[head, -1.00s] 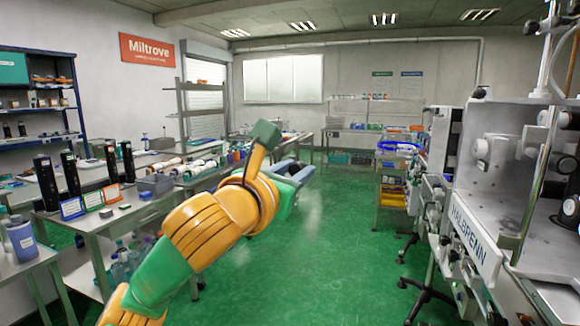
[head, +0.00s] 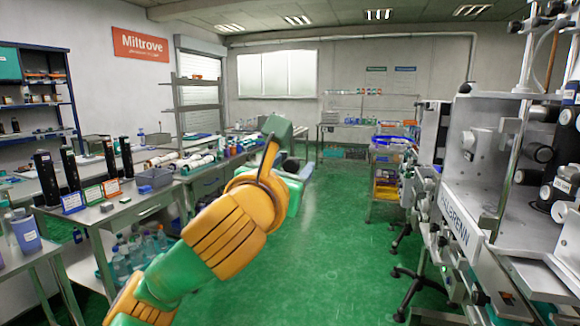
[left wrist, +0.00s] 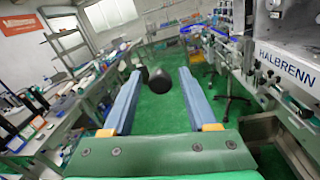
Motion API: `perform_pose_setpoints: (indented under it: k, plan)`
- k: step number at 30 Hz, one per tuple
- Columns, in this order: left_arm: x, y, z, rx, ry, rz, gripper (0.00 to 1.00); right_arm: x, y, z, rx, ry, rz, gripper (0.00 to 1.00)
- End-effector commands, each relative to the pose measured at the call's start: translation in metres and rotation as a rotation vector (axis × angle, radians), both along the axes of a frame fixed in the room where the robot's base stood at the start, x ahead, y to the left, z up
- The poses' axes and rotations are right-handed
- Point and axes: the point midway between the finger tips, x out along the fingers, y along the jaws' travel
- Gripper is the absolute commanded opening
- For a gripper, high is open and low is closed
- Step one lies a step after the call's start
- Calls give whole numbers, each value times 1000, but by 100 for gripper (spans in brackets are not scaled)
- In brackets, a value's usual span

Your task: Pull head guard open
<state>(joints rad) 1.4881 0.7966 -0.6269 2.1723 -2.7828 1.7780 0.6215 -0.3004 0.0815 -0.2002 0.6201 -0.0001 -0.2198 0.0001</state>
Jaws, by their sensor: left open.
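The sleeve applicator, a grey machine (head: 480,165) marked HALBRENN, stands at the right edge of the head view. Its lettered plate also shows in the left wrist view (left wrist: 283,62). I cannot tell the head guard apart from the machine's other panels and posts. My left gripper (left wrist: 158,74) has two blue fingers spread apart with nothing held between them. In the head view my left gripper (head: 298,168) points away over the aisle, left of the machine and clear of it. Its own palm partly hides the fingers there. My right gripper is not in view.
Benches (head: 150,205) with black upright units and labelled cards line the left side. A trolley with yellow bins (head: 388,185) stands beyond the machine. Black wheeled feet (head: 415,285) stick out at the machine's base. The green floor (head: 325,250) between is clear.

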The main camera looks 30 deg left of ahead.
Motion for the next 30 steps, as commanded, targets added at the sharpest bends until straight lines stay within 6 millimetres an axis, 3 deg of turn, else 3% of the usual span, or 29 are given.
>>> perform_pose_setpoints:
  k: [10,18,30]
  plan:
    - [-3,-2,-1,0,0,-3,62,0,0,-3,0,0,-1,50]
    - [-50,-16,0,7,-9,-3,62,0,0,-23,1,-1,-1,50]
    - [-68,-20,-1,1,0,0,62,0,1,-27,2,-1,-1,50]
